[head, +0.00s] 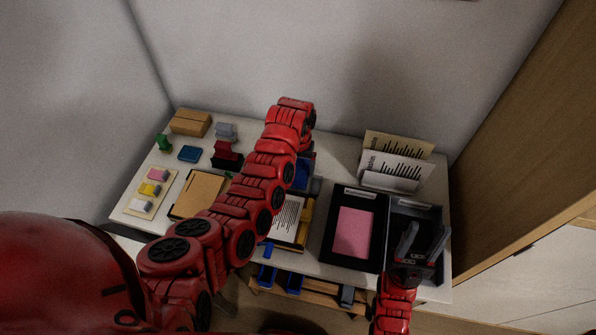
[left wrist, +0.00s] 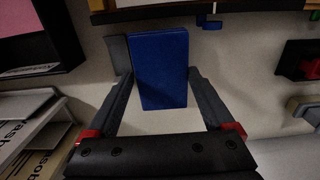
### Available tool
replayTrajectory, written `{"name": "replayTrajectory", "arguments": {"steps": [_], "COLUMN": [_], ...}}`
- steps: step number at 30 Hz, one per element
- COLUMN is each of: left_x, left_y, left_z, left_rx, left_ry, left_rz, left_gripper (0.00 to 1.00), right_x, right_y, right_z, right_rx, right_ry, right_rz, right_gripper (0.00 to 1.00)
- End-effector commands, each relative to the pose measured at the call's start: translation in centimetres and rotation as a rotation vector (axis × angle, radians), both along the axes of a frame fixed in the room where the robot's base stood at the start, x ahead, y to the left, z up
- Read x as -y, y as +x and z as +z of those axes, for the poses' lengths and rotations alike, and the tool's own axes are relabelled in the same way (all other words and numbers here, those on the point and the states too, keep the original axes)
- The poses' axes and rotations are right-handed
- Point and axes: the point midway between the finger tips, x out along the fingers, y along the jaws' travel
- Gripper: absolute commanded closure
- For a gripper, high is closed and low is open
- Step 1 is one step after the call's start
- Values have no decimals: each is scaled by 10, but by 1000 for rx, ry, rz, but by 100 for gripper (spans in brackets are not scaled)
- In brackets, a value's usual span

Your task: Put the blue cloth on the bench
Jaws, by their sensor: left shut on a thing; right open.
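The blue cloth (left wrist: 162,65), a flat folded slab, is between the fingers of my left gripper (left wrist: 160,80) in the left wrist view. In the head view the cloth (head: 302,174) is partly hidden behind my left arm, over the back middle of the white bench (head: 341,149). My left gripper is shut on it. I cannot tell whether the cloth touches the bench top. My right gripper (head: 422,243) is open and empty over the dark tray at the bench's right end.
A black tray with a pink sheet (head: 352,232) lies right of centre. A paper rack (head: 395,168) stands behind it. A clipboard (head: 287,221), a tan folder (head: 197,193), a cardboard box (head: 190,122) and a blue pad (head: 189,153) also occupy the bench. A wooden cabinet (head: 530,120) closes the right side.

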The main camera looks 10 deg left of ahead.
Motion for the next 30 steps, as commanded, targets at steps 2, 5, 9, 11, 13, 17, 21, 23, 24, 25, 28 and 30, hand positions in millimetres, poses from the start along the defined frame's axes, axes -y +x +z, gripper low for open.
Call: {"name": "replayTrajectory", "arguments": {"steps": [2,5,9,11,13,17,21,23,24,25,28,30], "left_x": [0,0,-1,0,0,0,0,0,0,0,0,1], "left_y": [0,-1,-1,0,0,0,0,0,0,0,0,1], "left_z": [-8,-20,-29,-29,-29,-30,-29,-29,-29,-29,-27,-23], "left_rx": [-2,-4,-2,-1,0,0,0,0,0,0,2,4], "left_ry": [1,1,0,-1,-1,-1,-1,-1,-1,-1,-1,-1], "left_rz": [-1,-2,1,1,1,1,1,0,0,0,0,-1], "left_gripper": [58,58,58,58,58,12,0,0,0,0,0,0], "right_x": [0,0,0,0,0,0,0,0,0,0,0,0], "right_y": [0,0,0,0,0,0,0,0,0,0,0,0], "right_z": [4,7,8,8,7,6,7,7,7,7,7,6], "right_rx": [0,0,0,0,0,0,0,0,0,0,0,0], "right_ry": [0,0,0,0,0,0,0,0,0,0,0,0], "right_rz": [0,0,0,0,0,0,0,0,0,0,0,0], "right_gripper": [50,50,50,50,50,50,50,50,50,50,50,50]}}
